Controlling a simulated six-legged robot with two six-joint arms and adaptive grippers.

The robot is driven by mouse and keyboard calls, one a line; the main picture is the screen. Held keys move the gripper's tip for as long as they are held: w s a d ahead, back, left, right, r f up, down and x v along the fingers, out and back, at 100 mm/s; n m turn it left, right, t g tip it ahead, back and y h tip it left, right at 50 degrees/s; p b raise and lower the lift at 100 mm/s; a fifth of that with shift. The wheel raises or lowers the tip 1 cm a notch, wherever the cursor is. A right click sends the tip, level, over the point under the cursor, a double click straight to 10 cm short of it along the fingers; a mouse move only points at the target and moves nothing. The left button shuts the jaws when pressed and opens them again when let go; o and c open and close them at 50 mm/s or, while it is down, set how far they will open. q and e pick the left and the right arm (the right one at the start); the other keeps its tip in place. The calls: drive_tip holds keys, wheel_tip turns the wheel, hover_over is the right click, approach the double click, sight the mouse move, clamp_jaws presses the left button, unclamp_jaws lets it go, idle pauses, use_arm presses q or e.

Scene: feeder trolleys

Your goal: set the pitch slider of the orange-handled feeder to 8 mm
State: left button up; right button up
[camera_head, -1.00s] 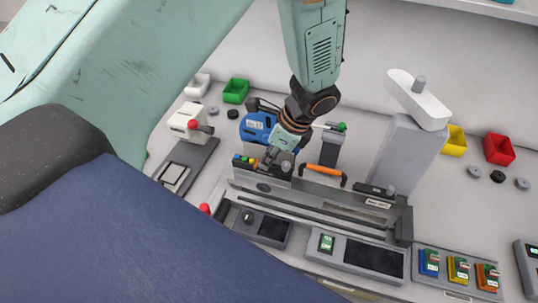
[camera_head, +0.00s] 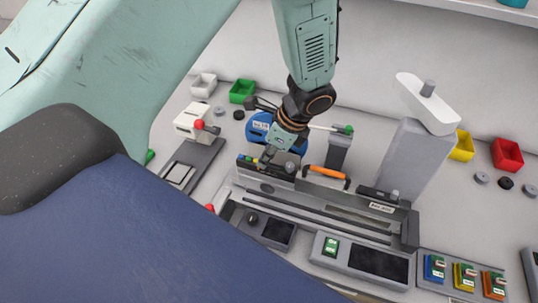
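The feeder with the orange handle (camera_head: 327,177) lies in the grey bench fixture (camera_head: 310,212) in the middle of the view. At its left end are small yellow and green marks (camera_head: 250,160) and a grey knob (camera_head: 290,167). My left gripper (camera_head: 267,158) comes down from above and points at this left end, close to the marks. Its fingers are small, dark and partly merged with the feeder behind, so I cannot tell whether they touch it or how far apart they are. The slider and its setting are too small to make out. My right gripper is not in view.
A blue reel (camera_head: 259,127) sits behind the gripper. A grey post with a white top (camera_head: 428,103) stands at the right. Panels with dark screens (camera_head: 379,263) line the front. Green (camera_head: 242,91), yellow (camera_head: 461,146) and red (camera_head: 507,154) bins stand at the back.

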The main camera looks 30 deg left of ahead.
use_arm(q)
drive_tip(key=o, duration=0.3)
drive_tip(key=shift+o, duration=0.8)
drive_tip(key=shift+d+r, duration=0.1)
drive_tip(key=shift+d, duration=0.1)
drive_tip(key=shift+a, duration=0.1)
drive_tip(key=shift+w+r, duration=0.1)
drive_tip(key=shift+r, duration=0.2)
drive_tip(key=s+v, duration=0.1)
drive_tip(key=v, duration=1)
drive_tip(key=shift+w+d, duration=0.4)
drive_tip(key=shift+w, duration=0.1)
drive_tip(key=shift+r, duration=0.2)
drive_tip(key=shift+a, duration=0.1)
